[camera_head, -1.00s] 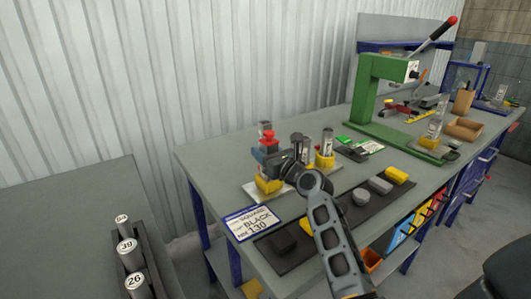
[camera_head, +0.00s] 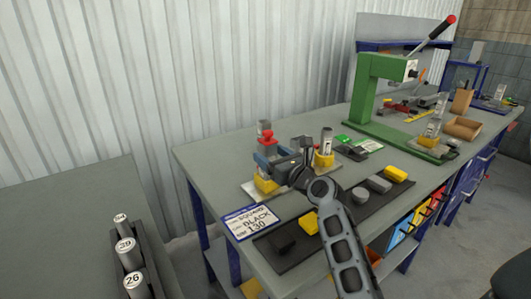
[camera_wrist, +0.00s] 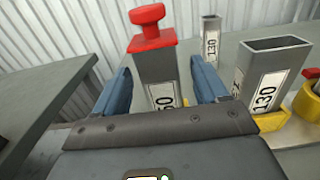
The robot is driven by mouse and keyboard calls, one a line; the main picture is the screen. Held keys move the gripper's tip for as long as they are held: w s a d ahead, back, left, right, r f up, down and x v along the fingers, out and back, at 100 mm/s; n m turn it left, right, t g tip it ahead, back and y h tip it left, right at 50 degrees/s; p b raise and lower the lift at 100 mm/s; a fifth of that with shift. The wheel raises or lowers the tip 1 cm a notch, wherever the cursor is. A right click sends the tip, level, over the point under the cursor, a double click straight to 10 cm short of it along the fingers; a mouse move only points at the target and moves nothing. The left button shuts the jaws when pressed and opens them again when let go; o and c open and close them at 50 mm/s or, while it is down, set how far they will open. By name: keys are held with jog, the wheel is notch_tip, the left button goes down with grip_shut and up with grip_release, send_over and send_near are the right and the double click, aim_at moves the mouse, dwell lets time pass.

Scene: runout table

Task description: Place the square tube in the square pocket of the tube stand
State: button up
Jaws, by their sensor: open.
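A grey square tube (camera_wrist: 158,78) with a red knobbed cap (camera_wrist: 148,25) stands upright between the blue fingers of my gripper (camera_wrist: 160,85). The fingers are open, one on each side, and the tube's lower part is hidden behind the gripper body. In the head view the red cap (camera_head: 266,138) shows above my gripper (camera_head: 268,157), over a yellow pocket (camera_head: 266,185) of the tube stand (camera_head: 250,192). Another square tube, open-topped and labelled 130 (camera_wrist: 268,75), stands in a yellow pocket to the right in the wrist view.
A further tube labelled 130 (camera_wrist: 210,42) stands behind. A card reading BLACK 130 (camera_head: 252,221) lies at the table's front left. A dark mat (camera_head: 345,214) holds grey and yellow blocks. A green press (camera_head: 368,95) stands at the right.

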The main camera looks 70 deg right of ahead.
jog(key=v, duration=0.8)
jog(key=shift+b, duration=0.4)
